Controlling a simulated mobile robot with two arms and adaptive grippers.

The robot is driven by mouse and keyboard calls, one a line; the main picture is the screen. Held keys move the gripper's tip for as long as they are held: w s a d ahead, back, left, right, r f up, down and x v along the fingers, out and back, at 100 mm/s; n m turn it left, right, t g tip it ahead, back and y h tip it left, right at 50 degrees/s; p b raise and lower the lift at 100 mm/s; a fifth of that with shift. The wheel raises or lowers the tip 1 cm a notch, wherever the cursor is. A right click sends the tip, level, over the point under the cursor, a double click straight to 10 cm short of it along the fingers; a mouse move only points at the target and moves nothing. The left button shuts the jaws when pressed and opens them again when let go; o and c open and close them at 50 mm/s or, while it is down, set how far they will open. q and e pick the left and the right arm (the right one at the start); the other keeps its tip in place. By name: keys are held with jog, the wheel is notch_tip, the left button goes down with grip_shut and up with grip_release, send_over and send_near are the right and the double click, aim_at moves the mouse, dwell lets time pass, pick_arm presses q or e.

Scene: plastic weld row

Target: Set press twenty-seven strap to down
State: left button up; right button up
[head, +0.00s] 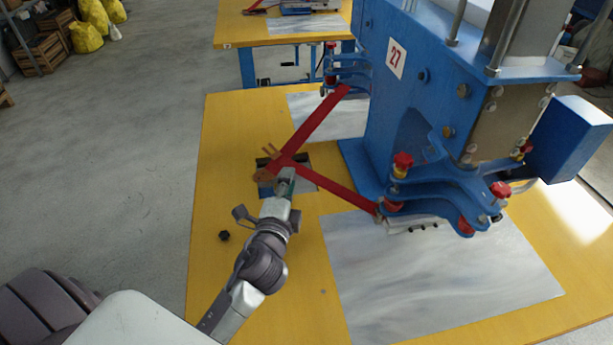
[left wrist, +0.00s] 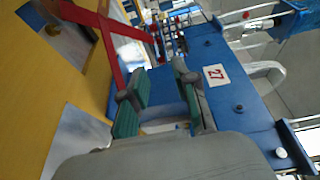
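Press twenty-seven (head: 385,125) is a blue machine with a red "27" plate, also in the left wrist view (left wrist: 205,55). Its red strap (head: 318,120) is a V of two bars meeting left of the press, with a small brown-orange piece at the tip. Part of the strap shows at upper left in the left wrist view (left wrist: 110,50). My left gripper (head: 285,184) is at the tip of the V in the head view. In the left wrist view its green-padded fingers (left wrist: 158,88) are apart with nothing between them. I cannot tell whether it touches the strap. My right gripper is out of view.
The press stands on a yellow table (head: 225,140) with grey metal sheets (head: 430,270). A small black knob (head: 224,235) lies on the table's left part. Another yellow table (head: 230,28) stands behind. Grey floor is open at left; crates and yellow bags (head: 85,38) stand far left.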

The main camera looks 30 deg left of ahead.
pick_arm(q)
jog(key=b, duration=0.9)
send_near(302, 170)
jog(key=v, duration=0.4)
jog(key=b+x, duration=0.1)
jog(key=x, duration=1.3)
jog(key=shift+f, duration=0.1)
jog(key=shift+c, duration=0.3)
grip_shut()
